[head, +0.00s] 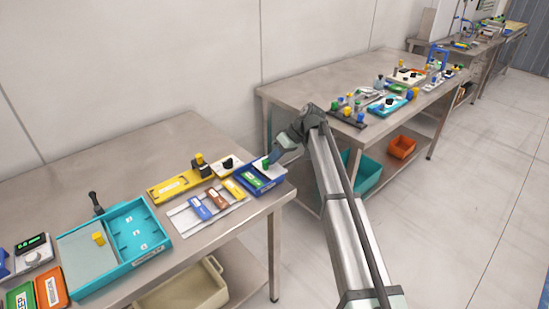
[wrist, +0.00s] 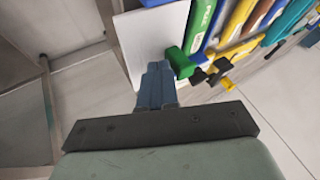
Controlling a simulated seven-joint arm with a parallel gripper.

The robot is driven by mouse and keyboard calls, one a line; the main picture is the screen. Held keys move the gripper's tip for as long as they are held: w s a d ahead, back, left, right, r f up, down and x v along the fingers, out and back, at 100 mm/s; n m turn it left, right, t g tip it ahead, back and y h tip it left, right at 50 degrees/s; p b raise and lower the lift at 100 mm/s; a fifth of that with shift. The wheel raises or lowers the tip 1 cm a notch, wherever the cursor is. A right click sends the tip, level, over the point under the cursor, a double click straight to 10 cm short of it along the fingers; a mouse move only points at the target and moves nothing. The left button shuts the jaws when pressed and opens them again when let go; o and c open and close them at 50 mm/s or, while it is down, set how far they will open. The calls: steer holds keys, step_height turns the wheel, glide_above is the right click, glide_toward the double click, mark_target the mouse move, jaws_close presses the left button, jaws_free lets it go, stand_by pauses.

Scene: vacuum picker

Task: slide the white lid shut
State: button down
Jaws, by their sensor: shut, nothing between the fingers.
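The white lid (wrist: 145,42) shows in the wrist view as a flat pale panel. A green knob (wrist: 180,63) stands at its right side, and a green labelled block (wrist: 203,18) lies beyond it. My gripper (wrist: 154,70) is shut and empty, its fingertips by the lid's near edge, just left of the green knob. I cannot tell whether they touch. In the head view my gripper (head: 274,157) is at the blue box (head: 272,185), which holds the green block. The green knob also shows there (head: 265,164). My gripper hides much of the lid in that view.
A white piece with a black knob (head: 228,164) and a yellow rail (head: 172,188) sit left of the blue box. A plate with several coloured blocks (head: 183,221) lies in front. A teal tray (head: 155,255) is farther left. The table's right edge is close.

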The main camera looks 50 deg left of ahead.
mark_target(264, 163)
steer(key=s, duration=0.8)
steer(key=shift+s, duration=0.1)
steer(key=w, duration=0.4)
steer(key=v, duration=1)
steer(key=shift+w, duration=0.2)
